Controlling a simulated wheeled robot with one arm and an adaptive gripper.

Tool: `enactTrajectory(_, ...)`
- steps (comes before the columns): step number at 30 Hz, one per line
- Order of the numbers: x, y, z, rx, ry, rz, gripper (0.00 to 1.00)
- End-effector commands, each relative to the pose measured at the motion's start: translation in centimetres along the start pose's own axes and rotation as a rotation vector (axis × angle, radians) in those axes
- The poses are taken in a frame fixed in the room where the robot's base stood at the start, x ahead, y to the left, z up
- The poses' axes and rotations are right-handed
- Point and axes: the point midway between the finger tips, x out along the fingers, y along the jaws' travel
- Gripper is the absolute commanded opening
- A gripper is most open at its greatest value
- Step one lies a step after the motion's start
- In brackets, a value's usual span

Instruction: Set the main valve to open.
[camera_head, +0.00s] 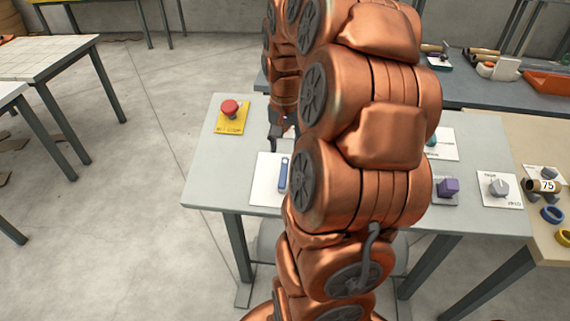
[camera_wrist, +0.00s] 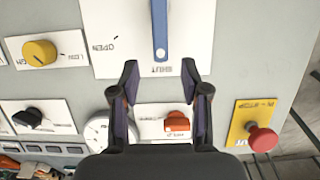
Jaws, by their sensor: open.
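The main valve is a blue lever (camera_wrist: 160,30) on a white plate (camera_wrist: 108,52) marked OPEN and SHUT. In the wrist view the lever's free end lies at the SHUT mark, and OPEN is to its left. The lever's other end is cut off at the top of that view. In the head view the lever (camera_head: 284,173) shows just left of my arm, which hides part of its plate (camera_head: 263,188). My gripper (camera_wrist: 159,72) is open and empty, its fingertips on either side of the lever's end in the picture. Whether they touch the plate, I cannot tell.
A red stop button (camera_wrist: 262,138) on a yellow plate, an orange switch (camera_wrist: 177,122), a white dial (camera_wrist: 97,130), a black knob (camera_wrist: 28,117) and a yellow knob (camera_wrist: 40,52) are around my gripper. A purple knob (camera_head: 447,187) and grey knob (camera_head: 499,187) stand right of my arm.

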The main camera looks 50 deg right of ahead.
Motion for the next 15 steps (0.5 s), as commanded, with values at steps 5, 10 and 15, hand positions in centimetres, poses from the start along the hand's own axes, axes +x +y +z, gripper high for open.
enactTrajectory(5, 1.9, 0.0, 0.3, -0.002, -0.009, 0.002, 0.46)
enactTrajectory(10, 4.2, 0.0, 0.2, -0.003, -0.006, 0.002, 0.46)
enactTrajectory(15, 6.0, 0.0, 0.2, -0.003, -0.006, 0.002, 0.46)
